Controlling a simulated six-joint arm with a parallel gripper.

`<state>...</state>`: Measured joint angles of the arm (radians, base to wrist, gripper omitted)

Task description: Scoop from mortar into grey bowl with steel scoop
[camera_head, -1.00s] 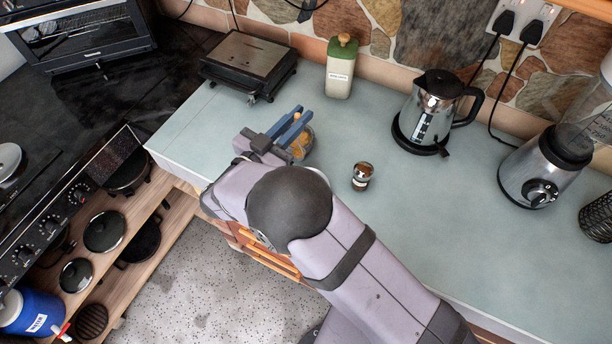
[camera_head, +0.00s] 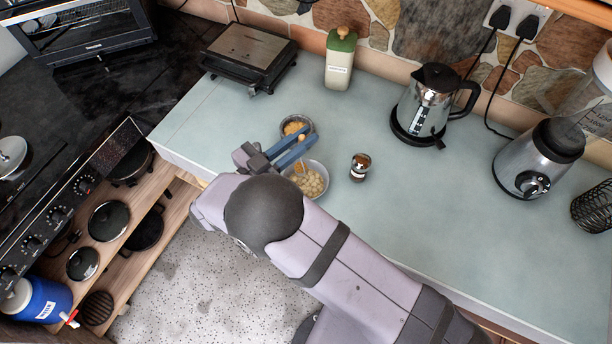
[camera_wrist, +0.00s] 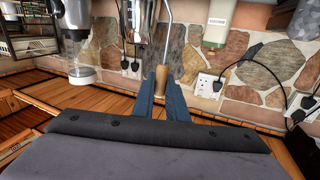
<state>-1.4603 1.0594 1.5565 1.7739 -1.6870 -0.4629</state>
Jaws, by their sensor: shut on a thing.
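My gripper (camera_head: 309,138) is shut on the wooden handle of the steel scoop. The handle (camera_wrist: 161,78) shows between the blue fingers in the wrist view, with a thin steel shaft (camera_wrist: 168,35) running up out of the frame. The scoop's head is hidden in the head view. A small dark-rimmed round container (camera_head: 312,123) with yellow-orange bits stands just beyond the fingers. A larger pale grey bowl (camera_head: 326,174) with beige pieces (camera_head: 310,183) stands just nearer, partly covered by my arm. I cannot tell surely which is the mortar.
A small brown-filled jar (camera_head: 360,167) stands right of the bowls. A kettle (camera_head: 425,105), a blender (camera_head: 540,160), a green-topped bottle (camera_head: 340,62) and a grill (camera_head: 248,58) stand farther back. The middle of the worktop is clear.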

